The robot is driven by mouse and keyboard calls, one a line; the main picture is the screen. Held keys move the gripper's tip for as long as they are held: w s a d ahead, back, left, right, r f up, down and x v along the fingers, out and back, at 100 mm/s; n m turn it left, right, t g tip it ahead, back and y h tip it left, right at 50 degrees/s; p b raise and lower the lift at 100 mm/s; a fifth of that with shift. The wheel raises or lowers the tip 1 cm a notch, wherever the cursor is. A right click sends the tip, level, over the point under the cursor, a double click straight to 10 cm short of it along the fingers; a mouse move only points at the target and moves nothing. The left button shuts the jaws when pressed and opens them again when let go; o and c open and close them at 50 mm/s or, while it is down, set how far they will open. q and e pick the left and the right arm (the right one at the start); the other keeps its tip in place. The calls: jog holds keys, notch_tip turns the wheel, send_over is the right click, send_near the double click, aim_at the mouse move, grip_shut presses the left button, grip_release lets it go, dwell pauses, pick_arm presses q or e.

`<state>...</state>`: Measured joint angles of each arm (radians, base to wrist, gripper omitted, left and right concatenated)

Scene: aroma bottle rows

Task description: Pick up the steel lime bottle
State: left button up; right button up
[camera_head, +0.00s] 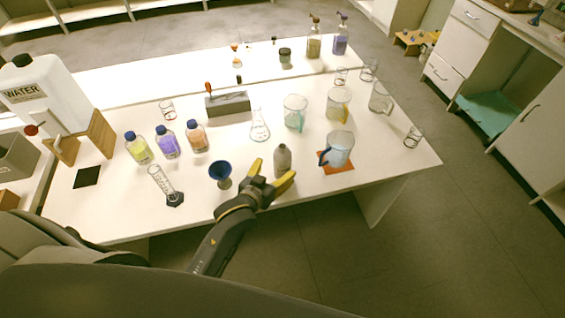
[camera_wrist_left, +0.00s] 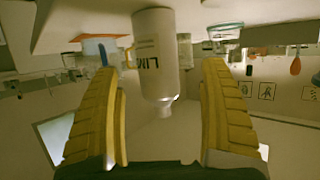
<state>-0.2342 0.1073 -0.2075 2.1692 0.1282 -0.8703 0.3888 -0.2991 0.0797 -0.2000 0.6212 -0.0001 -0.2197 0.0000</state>
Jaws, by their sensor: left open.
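The steel lime bottle (camera_head: 282,158) is a grey bottle with a narrow neck, standing upright near the front edge of the white table. My left gripper (camera_head: 275,170) is open, with its yellow fingers on either side of the bottle's lower part. In the left wrist view the bottle (camera_wrist_left: 156,50) appears upside down, with part of its lime lettering showing, between the open fingers of the gripper (camera_wrist_left: 160,72). A gap shows on both sides, so the fingers look apart from it. My right gripper is not in view.
A blue funnel (camera_head: 220,172) stands close to the left of my gripper. A beaker (camera_head: 340,149) on an orange mat (camera_head: 337,169) is to the right. An Erlenmeyer flask (camera_head: 260,131) stands behind the bottle. Yellow, purple and orange bottles (camera_head: 167,145) are farther left.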

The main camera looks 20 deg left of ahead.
pick_arm(q)
jog(key=shift+d+x, duration=0.2)
jog(key=shift+x, duration=2.8)
jog(key=shift+r, duration=0.1)
jog(key=c, duration=1.5)
jog(key=shift+c, duration=0.2)
